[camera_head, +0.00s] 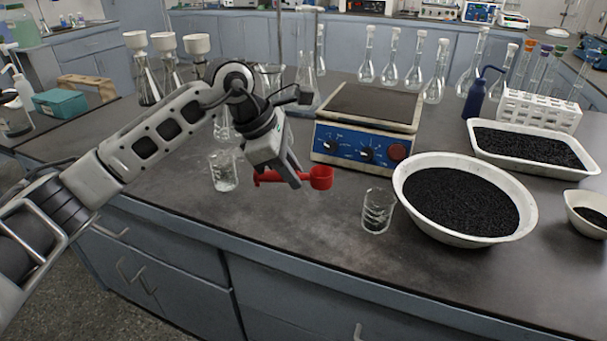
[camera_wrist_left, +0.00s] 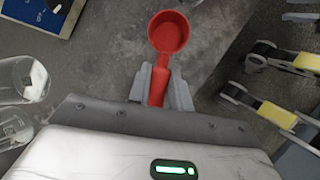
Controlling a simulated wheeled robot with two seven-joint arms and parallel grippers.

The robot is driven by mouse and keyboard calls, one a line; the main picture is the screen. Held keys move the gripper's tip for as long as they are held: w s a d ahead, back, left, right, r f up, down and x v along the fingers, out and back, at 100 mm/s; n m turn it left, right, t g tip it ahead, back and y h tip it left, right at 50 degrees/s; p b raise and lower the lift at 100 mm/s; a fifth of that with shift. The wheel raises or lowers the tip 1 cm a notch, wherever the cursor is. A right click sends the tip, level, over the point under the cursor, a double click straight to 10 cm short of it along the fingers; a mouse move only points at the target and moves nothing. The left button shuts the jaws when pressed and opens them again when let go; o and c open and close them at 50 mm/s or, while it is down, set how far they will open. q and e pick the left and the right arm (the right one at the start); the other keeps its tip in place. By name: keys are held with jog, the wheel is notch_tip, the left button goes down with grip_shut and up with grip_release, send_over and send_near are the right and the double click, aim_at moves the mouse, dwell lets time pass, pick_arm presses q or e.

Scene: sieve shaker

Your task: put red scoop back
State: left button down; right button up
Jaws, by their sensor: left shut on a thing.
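The red scoop (camera_head: 320,178) is in my left gripper (camera_head: 295,180), which is shut on its handle. The scoop is held over the grey bench top, in front of the balance-like blue-fronted device. In the left wrist view the scoop (camera_wrist_left: 169,33) points its round bowl away from my left gripper (camera_wrist_left: 160,88), with the handle between the two grey fingers. The bowl looks empty in that view. The handle's far end shows to the left of the fingers in the head view. My right gripper does not show.
A blue-fronted device (camera_head: 366,151) stands behind the scoop. A small beaker (camera_head: 377,211) and a white bowl of black grains (camera_head: 407,205) stand to the right. Another beaker (camera_head: 223,172) stands left. The bench front between the beakers is clear.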

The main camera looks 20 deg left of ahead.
aim_at(301, 214)
pick_arm(q)
jog(key=shift+w+f, duration=0.2)
jog(key=shift+w, duration=0.2)
jog(key=shift+s+f+b, duration=0.2)
jog(key=shift+f+b, duration=0.55)
jog(key=shift+f, duration=0.1)
notch_tip(301, 214, down, 4)
jog(key=b, duration=0.2)
jog(key=shift+r+b, duration=0.1)
jog(key=shift+b, duration=0.2)
jog(key=shift+f+b, duration=0.3)
jog(key=shift+f, duration=0.2)
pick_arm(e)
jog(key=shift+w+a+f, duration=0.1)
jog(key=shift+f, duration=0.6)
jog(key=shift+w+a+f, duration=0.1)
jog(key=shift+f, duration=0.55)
pick_arm(q)
jog(key=shift+f+b, duration=0.5)
jog(key=shift+f, duration=0.15)
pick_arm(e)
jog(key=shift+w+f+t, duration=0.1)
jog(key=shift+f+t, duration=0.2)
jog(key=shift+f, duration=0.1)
